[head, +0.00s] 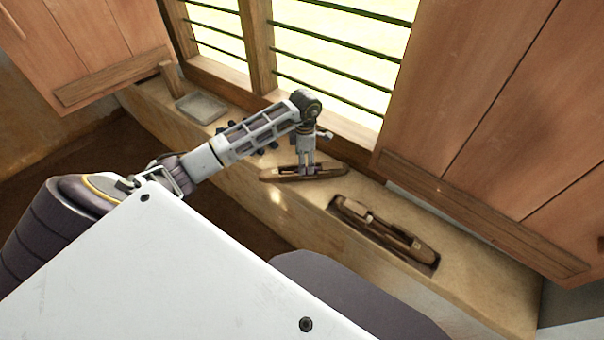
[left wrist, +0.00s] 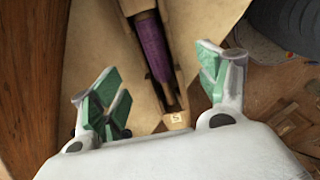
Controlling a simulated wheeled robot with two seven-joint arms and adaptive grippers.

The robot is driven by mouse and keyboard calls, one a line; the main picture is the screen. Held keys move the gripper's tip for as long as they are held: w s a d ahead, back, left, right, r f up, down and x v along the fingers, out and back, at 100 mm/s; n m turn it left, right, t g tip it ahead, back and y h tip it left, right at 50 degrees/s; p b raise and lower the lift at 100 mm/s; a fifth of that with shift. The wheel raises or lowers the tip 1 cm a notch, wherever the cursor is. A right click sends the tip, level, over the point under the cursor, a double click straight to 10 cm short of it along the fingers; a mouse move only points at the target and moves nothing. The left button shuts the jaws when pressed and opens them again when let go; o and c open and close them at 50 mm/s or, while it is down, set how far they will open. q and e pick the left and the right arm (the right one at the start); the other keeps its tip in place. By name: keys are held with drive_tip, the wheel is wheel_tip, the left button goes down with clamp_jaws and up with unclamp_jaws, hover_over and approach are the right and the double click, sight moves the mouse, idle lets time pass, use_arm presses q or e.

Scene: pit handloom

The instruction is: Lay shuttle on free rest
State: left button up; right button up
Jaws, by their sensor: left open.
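In the head view my left gripper (head: 307,172) points down at a wooden boat-shaped shuttle (head: 275,177) on the ledge under the window. Its fingers are on either side of the shuttle's middle. In the left wrist view the gripper (left wrist: 162,88) is open, with green pads apart, and the shuttle (left wrist: 168,97) with a purple bobbin (left wrist: 152,47) lies between and beyond them. I cannot tell whether a pad touches it, or whether a rest lies under it. A second shuttle (head: 400,236) lies in a dark wooden rest (head: 428,266) to the right. My right gripper is out of view.
A grey shallow tray (head: 202,107) and several small dark objects (head: 258,140) are on the ledge (head: 480,270) to the left. A barred window (head: 330,50) and wooden shutters (head: 500,110) stand behind. The ledge's right end is bare.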

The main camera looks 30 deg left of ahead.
use_arm(q)
drive_tip(key=shift+f, duration=0.55)
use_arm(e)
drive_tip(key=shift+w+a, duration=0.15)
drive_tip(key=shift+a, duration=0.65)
use_arm(q)
drive_tip(key=shift+f, duration=0.15)
drive_tip(key=shift+a+f, duration=0.1)
drive_tip(key=shift+f, duration=2.05)
drive_tip(key=shift+a+f, duration=0.1)
drive_tip(key=shift+f, duration=0.25)
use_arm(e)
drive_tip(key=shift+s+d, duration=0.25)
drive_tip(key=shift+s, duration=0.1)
